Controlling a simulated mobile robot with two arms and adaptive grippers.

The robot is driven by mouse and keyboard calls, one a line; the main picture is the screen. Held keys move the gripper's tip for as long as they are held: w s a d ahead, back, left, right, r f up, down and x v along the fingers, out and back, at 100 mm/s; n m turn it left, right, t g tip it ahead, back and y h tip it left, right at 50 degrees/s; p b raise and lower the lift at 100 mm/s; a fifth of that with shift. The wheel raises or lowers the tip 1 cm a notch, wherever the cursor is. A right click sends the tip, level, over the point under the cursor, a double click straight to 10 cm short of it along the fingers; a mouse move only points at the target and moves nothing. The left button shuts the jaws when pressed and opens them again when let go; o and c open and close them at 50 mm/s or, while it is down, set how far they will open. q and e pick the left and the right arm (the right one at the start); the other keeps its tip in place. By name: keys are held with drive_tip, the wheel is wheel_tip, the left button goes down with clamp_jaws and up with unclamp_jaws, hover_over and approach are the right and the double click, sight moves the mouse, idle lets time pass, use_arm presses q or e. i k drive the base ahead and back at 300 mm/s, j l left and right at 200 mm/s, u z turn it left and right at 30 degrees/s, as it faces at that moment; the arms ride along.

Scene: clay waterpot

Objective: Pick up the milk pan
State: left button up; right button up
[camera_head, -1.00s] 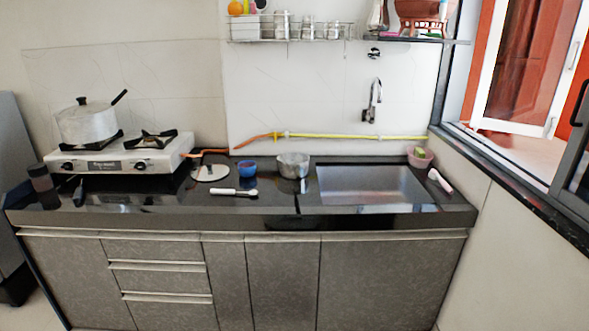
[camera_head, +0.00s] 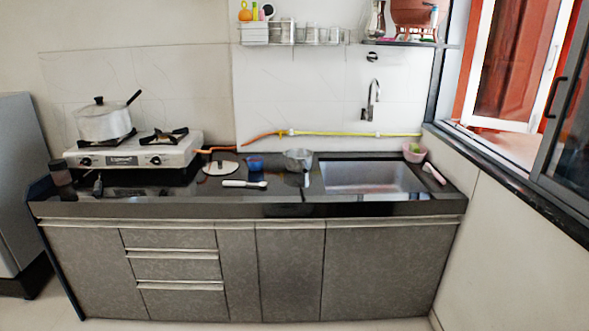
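A silver lidded pot (camera_head: 104,124) with a black knob and a long dark handle sits on the left burner of the gas stove (camera_head: 125,159). A small open metal pan (camera_head: 299,162) stands on the black counter, just left of the sink. I cannot tell for sure which of the two is the milk pan. Both stand upright with nothing touching them from above. Neither of my grippers is in view.
The counter holds a round lid (camera_head: 220,168), a blue cup (camera_head: 256,163), a white-handled utensil (camera_head: 244,184) and a pink bowl (camera_head: 414,153). The sink (camera_head: 367,177) is at right. A rack (camera_head: 292,36) hangs above. A strip of floor in front is clear.

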sight(298, 160)
drive_tip(key=i+j, duration=0.5)
drive_tip(key=i+j+z, duration=0.1)
drive_tip(key=i+j, duration=0.35)
drive_tip(key=j, duration=0.2)
drive_tip(key=i+j, duration=0.45)
drive_tip(key=j, duration=0.15)
